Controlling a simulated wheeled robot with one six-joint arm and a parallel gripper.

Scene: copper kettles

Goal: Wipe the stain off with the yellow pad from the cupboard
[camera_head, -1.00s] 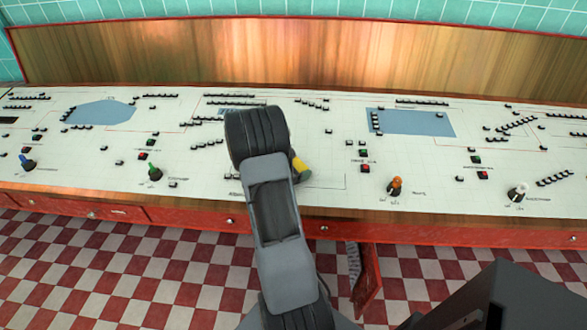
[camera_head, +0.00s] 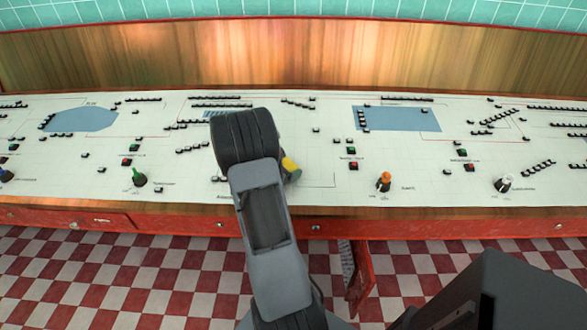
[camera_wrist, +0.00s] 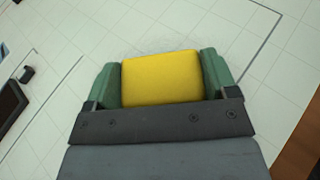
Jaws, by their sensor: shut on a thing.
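My gripper (camera_wrist: 162,72) is shut on the yellow pad (camera_wrist: 162,84), with one green finger at each side of it. In the head view the pad (camera_head: 291,166) shows as a small yellow patch beside my arm, over the white tiled panel top (camera_head: 310,185). It is at or close above that surface; I cannot tell whether it touches. I cannot make out a clear stain; my arm and the pad hide part of the panel. An open cupboard door (camera_head: 360,280) hangs below the counter, right of my arm.
The panel carries several small black blocks, red and green buttons, and an orange-topped knob (camera_head: 384,181), a white knob (camera_head: 503,182) and a green knob (camera_head: 138,177). A wooden backboard (camera_head: 400,60) stands behind. The checkered floor (camera_head: 120,270) in front is clear.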

